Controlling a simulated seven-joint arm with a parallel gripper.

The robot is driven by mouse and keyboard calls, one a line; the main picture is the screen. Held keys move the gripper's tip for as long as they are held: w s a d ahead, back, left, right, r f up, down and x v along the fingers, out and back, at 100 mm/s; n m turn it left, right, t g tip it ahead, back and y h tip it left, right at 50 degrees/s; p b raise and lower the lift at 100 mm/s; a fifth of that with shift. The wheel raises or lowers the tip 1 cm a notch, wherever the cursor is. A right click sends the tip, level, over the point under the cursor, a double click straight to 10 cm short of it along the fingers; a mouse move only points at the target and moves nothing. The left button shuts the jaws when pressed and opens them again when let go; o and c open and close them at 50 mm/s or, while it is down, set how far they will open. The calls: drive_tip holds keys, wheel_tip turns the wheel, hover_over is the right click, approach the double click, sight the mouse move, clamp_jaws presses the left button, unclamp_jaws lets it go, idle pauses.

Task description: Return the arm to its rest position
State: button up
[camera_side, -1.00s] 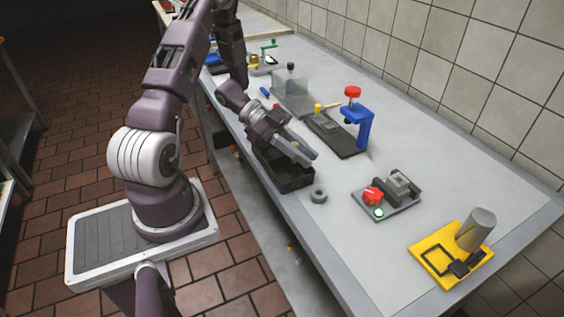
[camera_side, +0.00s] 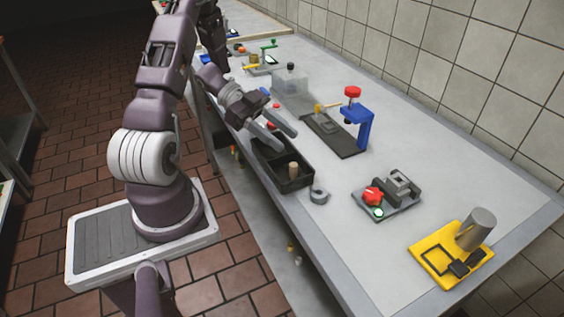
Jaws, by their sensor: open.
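My gripper (camera_side: 282,138) is open and empty, with its two grey fingers apart. It hangs above the far end of the black tray (camera_side: 301,184) at the table's left edge. My arm comes in from the upper left, bent down at the wrist. A tan peg-like piece (camera_side: 293,170) stands upright in the near part of the tray. The far part of the tray is partly hidden by my fingers.
The grey table (camera_side: 400,255) carries a blue press with a red knob (camera_side: 361,122), a clear box (camera_side: 291,82), a grey fixture with a red knob (camera_side: 387,195), a yellow base with a grey cylinder (camera_side: 450,255) and a grey ring (camera_side: 318,195). Bare tabletop lies along the wall.

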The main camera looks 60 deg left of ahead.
drive_tip(key=w+a+r+n+t+y, duration=0.2)
drive_tip(key=w+r+t+y, duration=0.2)
drive_tip(key=w+r+y, duration=0.7)
wheel_tip(320, 180, up, 8)
drive_tip(key=d+n+y, duration=0.1)
drive_tip(key=n+y, duration=0.3)
drive_tip(key=n, duration=0.1)
drive_tip(key=s+d+f+n+g+h, duration=0.1)
drive_tip(key=s+d+n+g, duration=0.1)
drive_tip(key=s+d, duration=0.6)
drive_tip(key=s+d+f+n+g+h, duration=0.1)
drive_tip(key=s+d, duration=0.7)
drive_tip(key=s, duration=0.8)
drive_tip(key=shift+s+d+f+n+g+h, duration=0.25)
drive_tip(key=shift+d+f+n+g+h, duration=0.15)
drive_tip(key=shift+n+g+h, duration=0.5)
